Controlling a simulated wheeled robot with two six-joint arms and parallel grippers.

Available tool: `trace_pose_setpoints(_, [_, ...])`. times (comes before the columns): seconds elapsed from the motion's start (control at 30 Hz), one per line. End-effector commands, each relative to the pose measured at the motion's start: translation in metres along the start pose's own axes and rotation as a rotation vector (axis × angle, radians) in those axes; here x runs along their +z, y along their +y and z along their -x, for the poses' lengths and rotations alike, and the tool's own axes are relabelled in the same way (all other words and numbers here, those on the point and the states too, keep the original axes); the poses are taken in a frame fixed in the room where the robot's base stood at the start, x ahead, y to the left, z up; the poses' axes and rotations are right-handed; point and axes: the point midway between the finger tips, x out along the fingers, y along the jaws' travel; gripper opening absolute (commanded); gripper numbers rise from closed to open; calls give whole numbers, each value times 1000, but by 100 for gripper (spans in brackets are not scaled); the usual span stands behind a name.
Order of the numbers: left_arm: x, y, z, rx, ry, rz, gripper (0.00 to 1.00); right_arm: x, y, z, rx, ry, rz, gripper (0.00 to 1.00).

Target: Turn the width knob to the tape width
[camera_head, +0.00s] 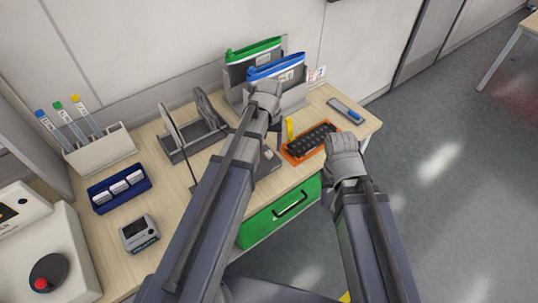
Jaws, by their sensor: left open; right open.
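My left gripper (266,97) is open and reaches over the middle of the bench, in front of the document holders. My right gripper (344,147) is open near the bench's front edge, just right of the orange tray (291,157) with a black ribbed part (311,141). A grey device (268,162) sits on the bench, mostly hidden behind my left arm. I cannot make out a width knob on it. No tape width marking is readable.
A blue tray (118,190) with white boxes, a small grey meter (139,233) and a tube rack (102,151) stand at left. A white machine (75,262) has a black disc with a red button (41,283). A green drawer (262,221) is below. A blue-grey tool (346,110) lies right.

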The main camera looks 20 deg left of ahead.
Motion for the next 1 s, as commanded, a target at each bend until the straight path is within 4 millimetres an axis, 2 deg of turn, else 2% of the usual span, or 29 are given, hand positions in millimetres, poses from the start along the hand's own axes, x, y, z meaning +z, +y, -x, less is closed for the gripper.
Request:
trace_pose_setpoints(0.03, [0,0,-15,0,0,0,67,-1,-1,-14,0,0,0,50])
trace_pose_setpoints(0.2, [0,0,-31,0,0,0,67,-2,-3,-30,0,0,0,50])
trace_pose_setpoints(0.57, [0,0,-32,0,0,0,67,-2,-3,-32,0,0,0,50])
trace_pose_setpoints(1.0, [0,0,-33,0,0,0,18,-2,-3,-32,0,0,0,50])
